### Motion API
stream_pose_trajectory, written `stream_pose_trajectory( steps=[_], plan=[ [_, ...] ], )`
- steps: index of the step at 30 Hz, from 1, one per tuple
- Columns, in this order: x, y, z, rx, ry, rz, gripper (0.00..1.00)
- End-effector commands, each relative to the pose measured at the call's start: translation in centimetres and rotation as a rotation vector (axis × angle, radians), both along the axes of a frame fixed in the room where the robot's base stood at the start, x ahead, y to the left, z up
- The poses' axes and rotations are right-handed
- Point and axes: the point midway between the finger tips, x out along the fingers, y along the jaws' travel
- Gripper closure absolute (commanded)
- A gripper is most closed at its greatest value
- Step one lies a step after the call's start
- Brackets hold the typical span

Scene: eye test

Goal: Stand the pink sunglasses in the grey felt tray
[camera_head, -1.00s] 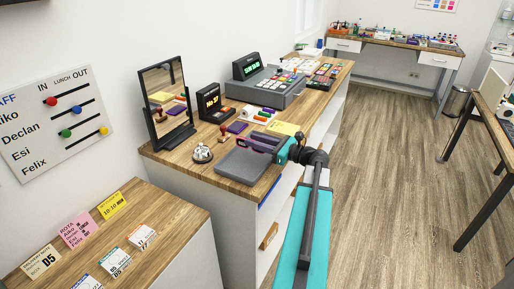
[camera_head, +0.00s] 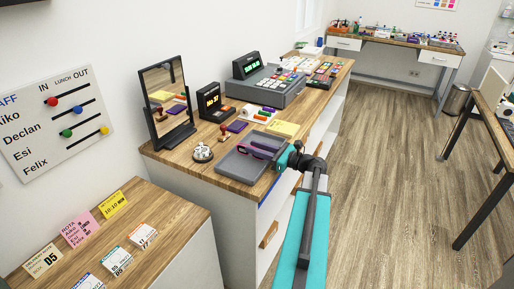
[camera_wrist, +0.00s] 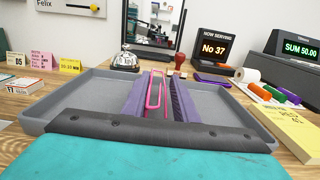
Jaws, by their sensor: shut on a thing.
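The pink sunglasses (camera_wrist: 152,92) are upright between the two purple fingers of my gripper (camera_wrist: 160,80) in the wrist view. My gripper is shut on them. The grey felt tray (camera_wrist: 82,98) spreads out beneath and to both sides of the fingers. In the head view my gripper (camera_head: 262,147) reaches in from the right, low over the right back part of the tray (camera_head: 236,166). The sunglasses are hard to pick out there. The fingers hide part of them, and I cannot tell whether they touch the tray floor.
A service bell (camera_head: 203,153) stands left of the tray. A red-handled stamp (camera_head: 225,133), a mirror (camera_head: 166,100) and a number display (camera_head: 212,103) are behind it. A yellow pad (camera_head: 284,129) lies to the right. The tray's left side looks empty.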

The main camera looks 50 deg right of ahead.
Motion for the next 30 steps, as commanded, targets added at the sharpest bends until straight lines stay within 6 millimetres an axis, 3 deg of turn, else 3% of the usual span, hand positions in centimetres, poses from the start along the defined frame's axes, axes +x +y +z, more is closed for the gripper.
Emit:
stream_pose_trajectory(
  steps=[9, 10, 13, 25, 30],
  plan=[
    [0.0, 0.0, -0.3, 0.0, 0.0, 0.0, 0.95],
    [0.0, 0.0, -0.3, 0.0, 0.0, 0.0, 0.69],
    [0.0, 0.0, -0.3, -0.001, 0.0, 0.0, 0.55],
    [0.0, 0.0, 0.1, -0.001, 0.0, -0.001, 0.55],
    [-1.2, -0.3, -0.1, -0.001, 0.0, -0.002, 0.55]
  ],
)
